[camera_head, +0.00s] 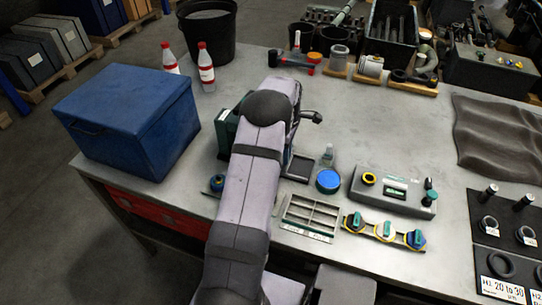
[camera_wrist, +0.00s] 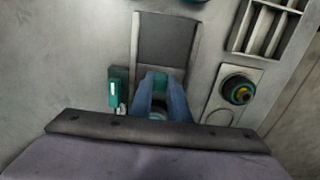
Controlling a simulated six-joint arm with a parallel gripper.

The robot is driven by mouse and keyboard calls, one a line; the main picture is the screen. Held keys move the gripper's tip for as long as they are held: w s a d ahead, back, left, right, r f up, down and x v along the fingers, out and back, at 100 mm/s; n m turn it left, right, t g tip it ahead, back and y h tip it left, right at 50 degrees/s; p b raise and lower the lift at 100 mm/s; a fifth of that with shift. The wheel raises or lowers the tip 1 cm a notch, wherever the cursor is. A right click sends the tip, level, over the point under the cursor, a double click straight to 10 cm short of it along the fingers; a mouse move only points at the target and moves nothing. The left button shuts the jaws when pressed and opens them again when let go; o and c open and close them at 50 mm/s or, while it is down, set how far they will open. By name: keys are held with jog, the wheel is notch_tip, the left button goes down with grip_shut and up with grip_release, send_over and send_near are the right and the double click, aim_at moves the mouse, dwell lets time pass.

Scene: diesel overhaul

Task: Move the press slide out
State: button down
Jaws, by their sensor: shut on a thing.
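The press slide (camera_head: 299,166) is a dark, flat plate in a pale frame, to the right of the green press (camera_head: 228,132) in the head view. In the wrist view the slide's dark bed (camera_wrist: 167,38) lies between two pale rails, running away from my gripper. My gripper (camera_wrist: 163,82) has its blue fingers close together around a teal part at the near end of the slide. The fingers hide most of that part. In the head view my arm covers the gripper and part of the press.
A grey compartment tray (camera_head: 310,218) and a round blue-topped tin (camera_head: 328,181) stand close by on the right. A small clear bottle (camera_head: 328,155) is near the slide. A blue box (camera_head: 130,118) stands on the left.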

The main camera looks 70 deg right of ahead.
jog(key=shift+s, duration=1.9)
jog(key=shift+s, duration=1.7)
jog(key=c, duration=1.7)
grip_release()
jog(key=shift+r+p, duration=2.2)
jog(key=shift+r, duration=0.55)
jog(key=shift+r, duration=0.1)
